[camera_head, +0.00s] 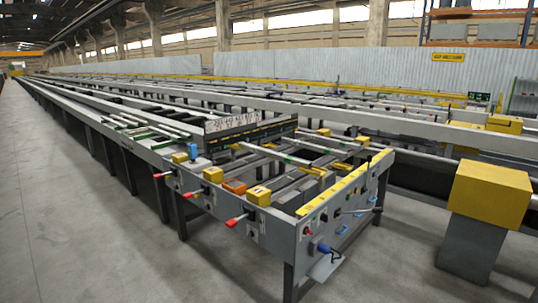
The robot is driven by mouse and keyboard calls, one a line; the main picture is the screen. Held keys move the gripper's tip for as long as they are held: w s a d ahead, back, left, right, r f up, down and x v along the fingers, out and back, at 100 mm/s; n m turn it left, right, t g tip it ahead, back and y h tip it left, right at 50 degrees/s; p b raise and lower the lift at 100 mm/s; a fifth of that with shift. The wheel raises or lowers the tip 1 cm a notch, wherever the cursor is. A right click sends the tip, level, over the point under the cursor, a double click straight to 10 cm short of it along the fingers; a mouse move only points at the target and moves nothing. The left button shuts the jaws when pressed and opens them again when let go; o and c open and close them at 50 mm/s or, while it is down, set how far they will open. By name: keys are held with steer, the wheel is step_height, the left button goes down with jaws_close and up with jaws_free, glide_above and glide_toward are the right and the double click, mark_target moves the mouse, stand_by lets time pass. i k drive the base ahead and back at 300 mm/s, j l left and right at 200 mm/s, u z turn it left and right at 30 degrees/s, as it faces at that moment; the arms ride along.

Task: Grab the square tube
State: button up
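Several long grey bars lie on the runout table (150,157). One pale bar (268,152) lies across the near section, and another bar (322,147) lies behind it. Thinner lengths (150,124) lie further left on the table top. At this size I cannot tell which of them is the square tube. My gripper does not show in this view, so its place relative to the bars is hidden.
The table's near end has a yellow-edged panel with knobs (340,212). Red-tipped levers (233,222) stick out from its left side. A yellow-topped post (490,195) stands at the right. The concrete floor (60,200) on the left is clear.

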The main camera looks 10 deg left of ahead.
mark_target(291, 160)
steer(key=i+j, duration=0.4)
steer(key=j, duration=0.2)
steer(key=i+j, duration=0.45)
steer(key=j, duration=0.15)
steer(key=i+j, duration=0.4)
steer(key=j, duration=0.2)
steer(key=i+j, duration=0.4)
steer(key=j, duration=0.2)
steer(key=i+j, duration=0.4)
steer(key=j, duration=0.2)
steer(key=i+j, duration=0.45)
steer(key=j, duration=0.15)
steer(key=i+u, duration=0.15)
steer(key=k+l, duration=0.05)
